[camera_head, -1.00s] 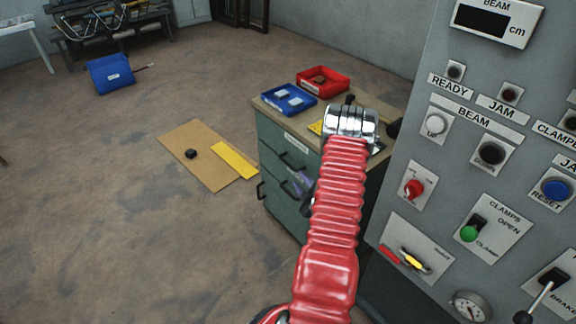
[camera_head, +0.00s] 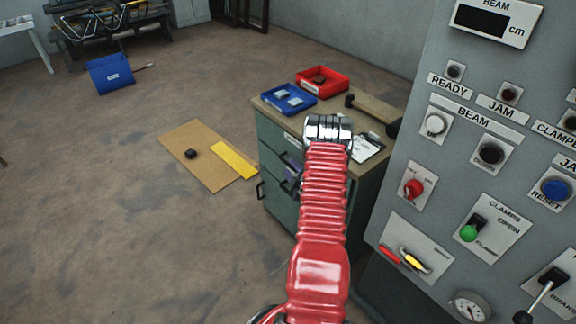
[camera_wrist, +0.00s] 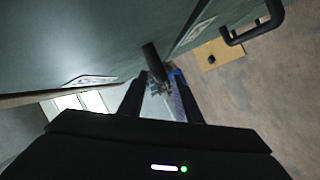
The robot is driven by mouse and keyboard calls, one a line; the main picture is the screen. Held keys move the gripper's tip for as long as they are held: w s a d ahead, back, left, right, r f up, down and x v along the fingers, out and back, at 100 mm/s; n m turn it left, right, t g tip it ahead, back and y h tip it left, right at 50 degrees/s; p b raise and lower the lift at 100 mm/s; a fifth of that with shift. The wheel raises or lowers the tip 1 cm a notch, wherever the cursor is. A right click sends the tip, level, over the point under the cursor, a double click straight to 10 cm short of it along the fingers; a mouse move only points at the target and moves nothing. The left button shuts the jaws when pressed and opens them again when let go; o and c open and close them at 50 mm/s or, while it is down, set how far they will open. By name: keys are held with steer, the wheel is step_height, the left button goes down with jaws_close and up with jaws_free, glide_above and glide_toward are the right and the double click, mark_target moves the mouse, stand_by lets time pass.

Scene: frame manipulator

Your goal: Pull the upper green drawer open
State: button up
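The green cabinet stands beside the grey panel in the head view. Its upper drawer (camera_head: 268,135) looks shut, and my arm covers part of its front. The upper drawer's dark handle (camera_wrist: 153,62) shows end-on in the wrist view. My gripper (camera_wrist: 162,92) is open, with one finger on each side of the handle's line at the fingertips. I cannot tell whether either finger touches it. In the head view my gripper (camera_head: 292,186) is partly hidden behind my red arm, close to the drawer front.
The lower drawer's handle (camera_head: 260,190) sticks out below; it also shows in the wrist view (camera_wrist: 255,25). A blue tray (camera_head: 288,99), a red tray (camera_head: 322,80) and a hammer (camera_head: 375,112) lie on the cabinet top. The control panel (camera_head: 450,190) stands close on the right.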

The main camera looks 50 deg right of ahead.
mark_target(288, 165)
steer(key=shift+x, duration=2)
steer(key=shift+c, duration=0.7)
jaws_close()
